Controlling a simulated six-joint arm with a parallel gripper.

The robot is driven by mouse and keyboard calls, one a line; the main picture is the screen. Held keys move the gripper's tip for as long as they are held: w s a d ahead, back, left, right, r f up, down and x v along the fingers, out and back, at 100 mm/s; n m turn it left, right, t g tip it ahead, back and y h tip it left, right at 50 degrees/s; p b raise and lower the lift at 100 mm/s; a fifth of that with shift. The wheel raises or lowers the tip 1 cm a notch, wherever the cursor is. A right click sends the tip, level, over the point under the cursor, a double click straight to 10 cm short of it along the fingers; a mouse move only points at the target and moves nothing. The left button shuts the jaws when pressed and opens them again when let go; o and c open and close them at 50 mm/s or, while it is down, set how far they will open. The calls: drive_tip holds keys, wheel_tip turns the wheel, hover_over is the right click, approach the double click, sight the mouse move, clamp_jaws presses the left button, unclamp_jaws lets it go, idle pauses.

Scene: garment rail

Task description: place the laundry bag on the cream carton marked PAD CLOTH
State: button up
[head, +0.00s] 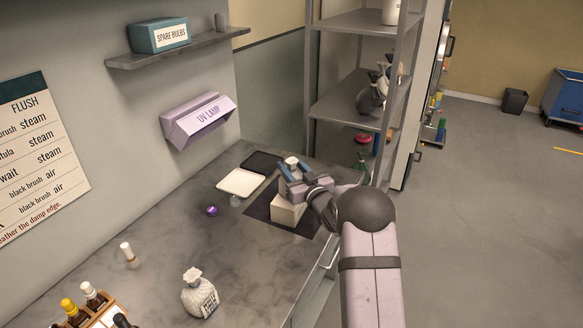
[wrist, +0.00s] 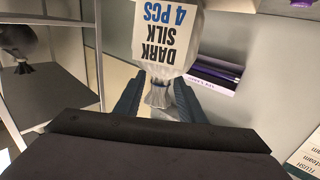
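The laundry bag (wrist: 165,45) is pale with a tied neck, and its label reads DARK SILK 4 PCS. It appears upside down in the wrist view. In the head view a bit of the pale neck shows between the fingers, and my gripper hides most of the body. The cream carton (head: 288,214) stands directly below my gripper on a dark mat. No lettering is readable on it. I cannot tell whether the bag touches the carton.
A second white bag (head: 200,295) stands at the counter front, near a bottle rack (head: 95,308). A pale tray (head: 241,182) and a purple knob (head: 212,210) lie left of the carton. A metal shelf unit (head: 345,105) stands close behind. The middle counter is clear.

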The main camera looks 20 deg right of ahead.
drive_tip(key=shift+r, duration=0.2)
drive_tip(key=shift+s+d+f, duration=0.1)
drive_tip(key=shift+s+d, duration=0.05)
drive_tip(key=shift+s, duration=0.35)
drive_tip(key=s+d+b, duration=0.1)
drive_tip(key=s+b, duration=0.2)
drive_tip(key=s, duration=0.8)
drive_tip(key=shift+d, duration=0.15)
